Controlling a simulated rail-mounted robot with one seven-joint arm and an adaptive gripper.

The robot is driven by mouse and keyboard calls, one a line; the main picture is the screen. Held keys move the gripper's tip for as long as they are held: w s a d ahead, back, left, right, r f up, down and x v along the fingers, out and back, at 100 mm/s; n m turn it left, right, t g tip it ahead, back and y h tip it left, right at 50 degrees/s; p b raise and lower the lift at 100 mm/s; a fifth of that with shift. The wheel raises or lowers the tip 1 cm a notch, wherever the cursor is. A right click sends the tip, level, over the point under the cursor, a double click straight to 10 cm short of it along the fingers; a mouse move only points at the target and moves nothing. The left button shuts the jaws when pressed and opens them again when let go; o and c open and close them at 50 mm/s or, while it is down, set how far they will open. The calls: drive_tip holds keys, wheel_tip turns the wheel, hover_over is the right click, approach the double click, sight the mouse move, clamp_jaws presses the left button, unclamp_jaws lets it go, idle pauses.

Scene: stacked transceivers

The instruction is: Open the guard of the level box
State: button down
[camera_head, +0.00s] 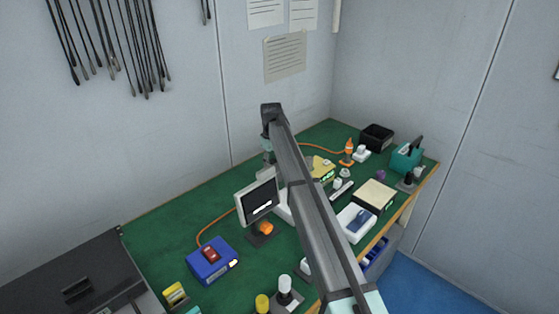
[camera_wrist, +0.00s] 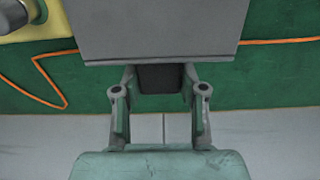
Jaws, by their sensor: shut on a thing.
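In the wrist view, a large grey box-like thing (camera_wrist: 160,25), seemingly the level box, fills the top middle. A dark piece (camera_wrist: 160,78) sticks out of its near edge. My gripper (camera_wrist: 160,84) has one finger on each side of this dark piece and is shut on it. I cannot tell whether the dark piece is the guard itself or a part of it. In the head view my gripper (camera_head: 267,158) is low at the back of the green table, and my arm hides most of what it holds.
The green table (camera_head: 170,215) carries a screen (camera_head: 258,201), a blue box (camera_head: 212,261), a yellow device (camera_head: 320,167), an orange cone (camera_head: 348,150) and a teal case (camera_head: 407,157). An orange cable (camera_wrist: 270,41) runs behind the grey box. The wall (camera_wrist: 40,135) is close to my gripper.

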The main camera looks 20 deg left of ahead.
drive_tip(key=shift+w+a, duration=0.15)
drive_tip(key=shift+a, duration=0.15)
drive_tip(key=c, duration=0.6)
unclamp_jaws()
drive_tip(key=shift+c, duration=0.2)
wheel_tip(320, 180, up, 12)
idle(0.3)
